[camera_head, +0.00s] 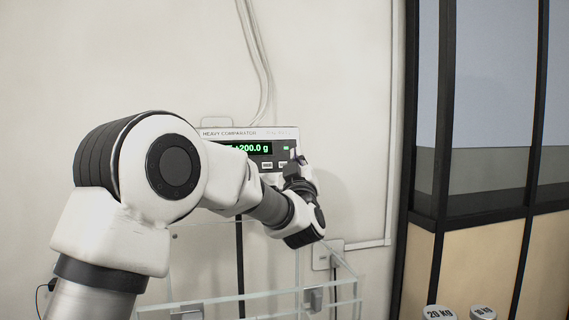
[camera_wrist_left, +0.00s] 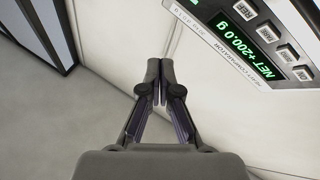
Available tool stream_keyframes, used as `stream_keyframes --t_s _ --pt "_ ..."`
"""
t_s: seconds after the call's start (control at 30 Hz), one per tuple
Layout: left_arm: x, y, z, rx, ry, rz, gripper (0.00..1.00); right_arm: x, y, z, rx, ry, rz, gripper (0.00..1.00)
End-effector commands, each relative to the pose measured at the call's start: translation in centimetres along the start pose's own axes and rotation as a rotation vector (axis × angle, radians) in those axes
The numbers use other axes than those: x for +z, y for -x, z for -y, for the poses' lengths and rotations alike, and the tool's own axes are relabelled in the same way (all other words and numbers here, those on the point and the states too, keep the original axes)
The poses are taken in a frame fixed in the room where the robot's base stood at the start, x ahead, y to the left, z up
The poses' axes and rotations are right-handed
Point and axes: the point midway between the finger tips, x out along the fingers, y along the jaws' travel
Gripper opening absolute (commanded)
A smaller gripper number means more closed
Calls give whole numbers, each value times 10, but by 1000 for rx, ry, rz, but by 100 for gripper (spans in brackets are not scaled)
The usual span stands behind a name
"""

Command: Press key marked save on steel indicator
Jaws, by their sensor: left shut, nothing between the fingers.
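The indicator (camera_head: 230,133) is a wall-mounted box labelled "HEAVY COMPARATOR", with a green display reading +200.0 g and a row of small keys. My left arm covers part of its front in the head view. In the left wrist view the indicator (camera_wrist_left: 225,38) is at the upper right, its display reading NET +200.0 g beside several pale keys (camera_wrist_left: 268,32). My left gripper (camera_head: 294,156) is in front of the indicator's right end. In the wrist view the left gripper (camera_wrist_left: 159,64) is shut and empty, left of the indicator. My right gripper is out of view.
A clear-walled enclosure (camera_head: 262,296) stands below the arm. Cables (camera_head: 258,60) run up the wall above the indicator. A dark-framed glazed partition (camera_head: 445,120) is at the right. Two weights, one marked 20 KG (camera_head: 438,313), show at the bottom right.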

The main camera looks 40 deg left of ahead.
Motion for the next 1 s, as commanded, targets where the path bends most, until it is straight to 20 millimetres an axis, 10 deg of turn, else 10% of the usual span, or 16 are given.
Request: stream_keyframes --t_s 1.0 --pt "46 -61 45 -1 0 1 0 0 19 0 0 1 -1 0"
